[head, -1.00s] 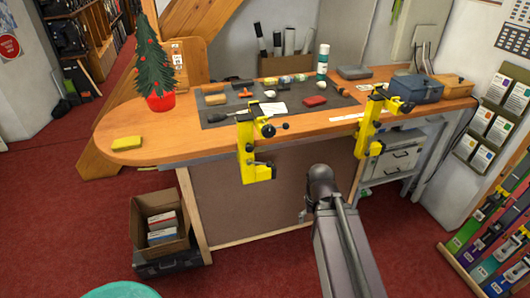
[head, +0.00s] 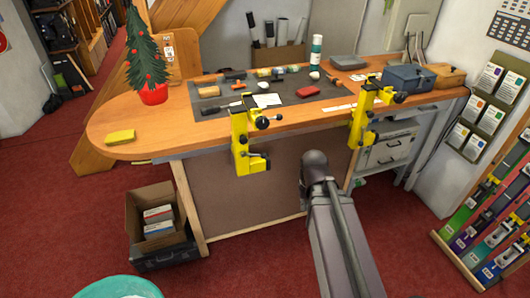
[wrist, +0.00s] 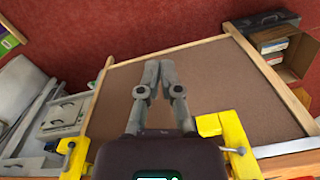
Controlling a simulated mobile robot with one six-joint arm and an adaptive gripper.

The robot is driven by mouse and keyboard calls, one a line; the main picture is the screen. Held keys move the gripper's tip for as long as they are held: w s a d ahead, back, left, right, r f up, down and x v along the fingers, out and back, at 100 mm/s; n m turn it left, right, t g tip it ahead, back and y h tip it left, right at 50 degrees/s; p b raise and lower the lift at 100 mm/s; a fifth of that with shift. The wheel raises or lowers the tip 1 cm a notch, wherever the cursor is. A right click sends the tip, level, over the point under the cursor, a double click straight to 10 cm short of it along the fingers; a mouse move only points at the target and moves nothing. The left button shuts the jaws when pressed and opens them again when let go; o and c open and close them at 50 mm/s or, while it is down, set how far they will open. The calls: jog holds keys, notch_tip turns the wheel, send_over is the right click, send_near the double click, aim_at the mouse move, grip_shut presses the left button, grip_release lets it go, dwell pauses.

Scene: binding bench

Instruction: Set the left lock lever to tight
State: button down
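Two yellow clamps are fixed to the bench's front edge. The left clamp (head: 240,145) has a dark lever with a round knob (head: 262,122) sticking out to the right near its top; its setting is too small to read. The right clamp (head: 362,118) has similar dark fittings. In the wrist view the left clamp (wrist: 232,140) appears at the right, partly hidden behind my gripper's body, and the right clamp (wrist: 75,158) at lower left. My gripper (wrist: 158,64) has its fingertips together with nothing between them, apart from both clamps, before the brown front panel.
The wooden bench (head: 120,150) holds a dark mat with tools, a small tree in a red pot (head: 153,93), a yellow sponge (head: 120,136) and a blue box (head: 408,79). A cardboard box (head: 150,215) stands at lower left. A teal round thing (head: 115,288) is at the bottom edge.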

jog(key=w+a+r+n+y+p, duration=0.1)
jog(key=w+r+p, duration=0.3)
jog(key=w, duration=1)
jog(key=w+a+r+n+y+p, duration=0.1)
jog(key=w+r+y+p, duration=0.3)
jog(key=w, duration=1)
notch_tip(320, 180, up, 3)
jog(key=shift+w+a+r+t, duration=0.15)
jog(key=shift+a+t, duration=0.25)
jog(key=shift+a, duration=0.2)
jog(key=shift+f, duration=0.3)
jog(key=b, duration=0.5)
send_near(265, 154)
jog(key=shift+b+x, duration=3.4)
jog(key=shift+x, duration=0.5)
